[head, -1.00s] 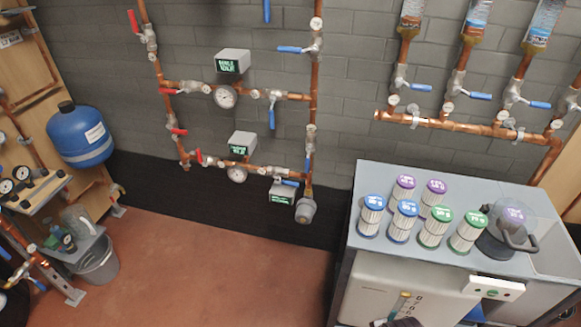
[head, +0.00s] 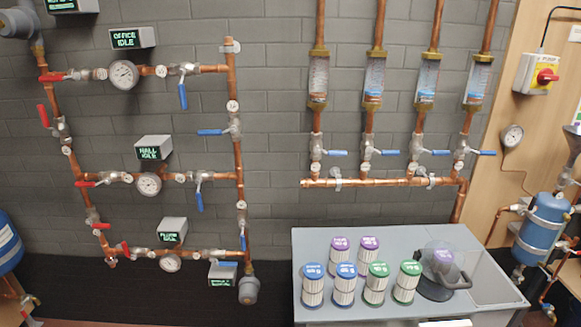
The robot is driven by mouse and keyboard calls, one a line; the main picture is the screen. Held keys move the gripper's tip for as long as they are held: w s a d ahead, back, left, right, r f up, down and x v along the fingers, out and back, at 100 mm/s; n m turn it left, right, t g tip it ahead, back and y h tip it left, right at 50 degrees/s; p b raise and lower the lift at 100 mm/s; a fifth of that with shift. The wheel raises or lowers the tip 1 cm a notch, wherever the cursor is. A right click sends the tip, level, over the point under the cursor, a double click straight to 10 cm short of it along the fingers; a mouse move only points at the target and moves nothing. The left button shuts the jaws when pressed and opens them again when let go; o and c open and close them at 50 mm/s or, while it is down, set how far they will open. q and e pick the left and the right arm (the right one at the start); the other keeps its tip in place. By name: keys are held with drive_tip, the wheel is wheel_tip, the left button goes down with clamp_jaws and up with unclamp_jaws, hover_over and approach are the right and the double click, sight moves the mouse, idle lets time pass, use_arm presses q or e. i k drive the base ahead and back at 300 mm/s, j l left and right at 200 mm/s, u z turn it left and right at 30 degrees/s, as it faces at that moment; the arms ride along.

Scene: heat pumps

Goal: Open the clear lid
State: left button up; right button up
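The clear lid (head: 436,258) is a see-through dome with a dark handle at its right. It sits on a round dark base on the grey cabinet top, at the right of the filters. Neither of my grippers shows in the head view now.
Several filter cartridges with blue, green and purple caps (head: 378,270) stand left of the lid on the grey cabinet (head: 310,240). Copper pipes with blue-handled valves (head: 385,183) run along the wall behind. A blue tank (head: 545,230) hangs at the right.

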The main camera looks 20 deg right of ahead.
sight(449, 281)
drive_tip(key=z, duration=1.6)
